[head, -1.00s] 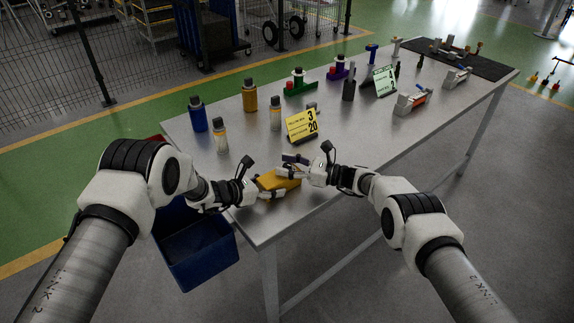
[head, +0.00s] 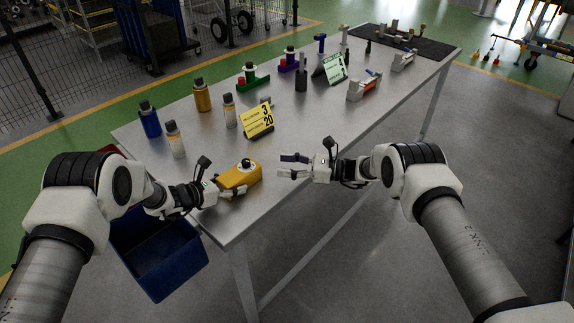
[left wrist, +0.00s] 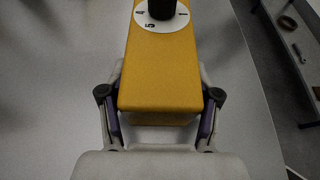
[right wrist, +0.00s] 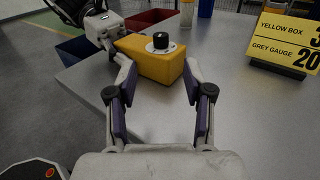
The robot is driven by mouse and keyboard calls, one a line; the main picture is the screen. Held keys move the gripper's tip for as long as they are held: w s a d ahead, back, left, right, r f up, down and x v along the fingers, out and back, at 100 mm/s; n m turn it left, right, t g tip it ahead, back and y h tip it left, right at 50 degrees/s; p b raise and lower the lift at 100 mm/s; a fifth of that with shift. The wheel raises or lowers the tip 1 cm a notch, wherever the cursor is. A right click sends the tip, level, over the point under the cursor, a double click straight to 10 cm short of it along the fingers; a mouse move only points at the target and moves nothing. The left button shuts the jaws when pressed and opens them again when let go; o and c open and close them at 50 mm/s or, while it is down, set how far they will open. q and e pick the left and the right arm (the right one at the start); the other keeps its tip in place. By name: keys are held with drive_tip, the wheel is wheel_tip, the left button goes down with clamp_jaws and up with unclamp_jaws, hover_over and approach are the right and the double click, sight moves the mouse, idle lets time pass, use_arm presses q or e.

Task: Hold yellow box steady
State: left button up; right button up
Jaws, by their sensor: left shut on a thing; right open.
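The yellow box (head: 240,177) sits near the front edge of the table, with a black knob on a white numbered dial on its top. My left gripper (head: 228,188) is shut on the near left end of the box, one finger on each side; the left wrist view shows the box (left wrist: 163,75) between both fingers. My right gripper (head: 288,165) is open and empty, to the right of the box and apart from it. In the right wrist view the box (right wrist: 150,60) lies ahead of the open fingers, its dial facing up.
A yellow sign (head: 257,119) reading "yellow box 3, grey gauge 20" stands behind the box. Several bottles, including a blue one (head: 149,120), stand at the table's left. A blue bin (head: 160,262) is below the left edge. The table's front right is clear.

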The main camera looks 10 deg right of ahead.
sight(249, 163)
drive_tip(key=shift+w, duration=0.1)
drive_tip(key=f+t, duration=0.1)
drive_tip(key=s+f+m+t, duration=0.1)
drive_tip(key=t, duration=0.1)
drive_tip(key=shift+s+f+t+h, duration=0.2)
drive_tip(key=shift+t+h, duration=0.1)
drive_tip(key=shift+h, duration=0.1)
drive_tip(key=s+m+t+h, duration=0.1)
drive_tip(key=s+a+m+t+h, duration=0.1)
drive_tip(key=s+m+h, duration=0.1)
drive_tip(key=m, duration=0.1)
drive_tip(key=shift+a+t, duration=0.25)
drive_tip(key=shift+t, duration=0.15)
drive_tip(key=shift+w+a+r, duration=0.1)
drive_tip(key=shift+a+r, duration=0.3)
drive_tip(key=shift+r, duration=0.2)
drive_tip(key=shift+w+a+r, duration=0.1)
drive_tip(key=shift+a+r, duration=0.25)
drive_tip(key=shift+r, duration=0.25)
drive_tip(key=x, duration=1.1)
drive_tip(key=shift+w+a, duration=0.15)
drive_tip(key=shift+w, duration=0.05)
clamp_jaws()
